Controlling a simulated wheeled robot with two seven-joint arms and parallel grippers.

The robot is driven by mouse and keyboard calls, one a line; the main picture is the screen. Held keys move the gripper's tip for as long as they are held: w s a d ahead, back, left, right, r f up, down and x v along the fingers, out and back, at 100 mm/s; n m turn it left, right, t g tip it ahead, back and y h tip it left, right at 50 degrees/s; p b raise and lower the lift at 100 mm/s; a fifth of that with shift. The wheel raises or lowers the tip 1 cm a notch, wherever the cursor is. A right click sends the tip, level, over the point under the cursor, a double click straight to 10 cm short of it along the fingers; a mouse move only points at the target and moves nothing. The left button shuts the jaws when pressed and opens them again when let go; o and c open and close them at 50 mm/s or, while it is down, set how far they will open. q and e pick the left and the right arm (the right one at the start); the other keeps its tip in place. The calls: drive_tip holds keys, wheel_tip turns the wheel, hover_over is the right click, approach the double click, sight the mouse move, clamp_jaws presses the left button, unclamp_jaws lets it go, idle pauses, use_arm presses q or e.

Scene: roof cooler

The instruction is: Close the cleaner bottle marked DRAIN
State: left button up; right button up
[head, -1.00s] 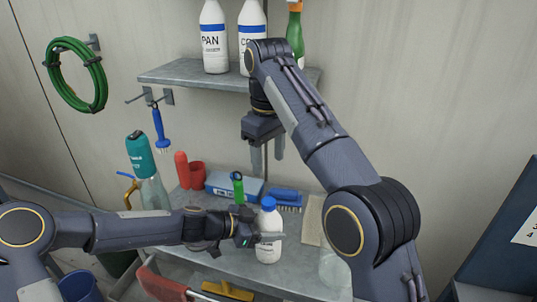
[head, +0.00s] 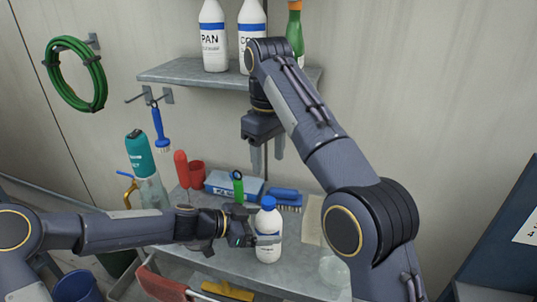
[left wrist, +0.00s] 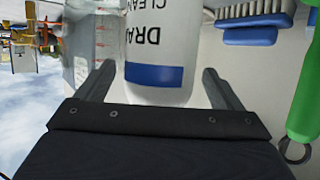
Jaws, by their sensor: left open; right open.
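The white bottle with a blue cap (head: 268,232) stands upright on the lower shelf in the head view. In the left wrist view the bottle (left wrist: 158,78) shows its DRAIN label and a blue band, between the jaws. My left gripper (head: 262,241) is open, its fingers at the bottle's body; wall fingers show either side of it in the left wrist view (left wrist: 157,85). The cap is outside the left wrist view.
Behind the bottle are a blue brush (head: 285,197), a green-handled tool (head: 238,186) and a blue box (head: 220,184). A clear container (head: 333,268) stands to the right. Bottles marked PAN (head: 213,40) and another white one stand on the upper shelf (head: 185,73).

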use_arm(q)
drive_tip(key=b+v, duration=0.1)
drive_tip(key=v, duration=0.5)
drive_tip(key=shift+s, duration=0.1)
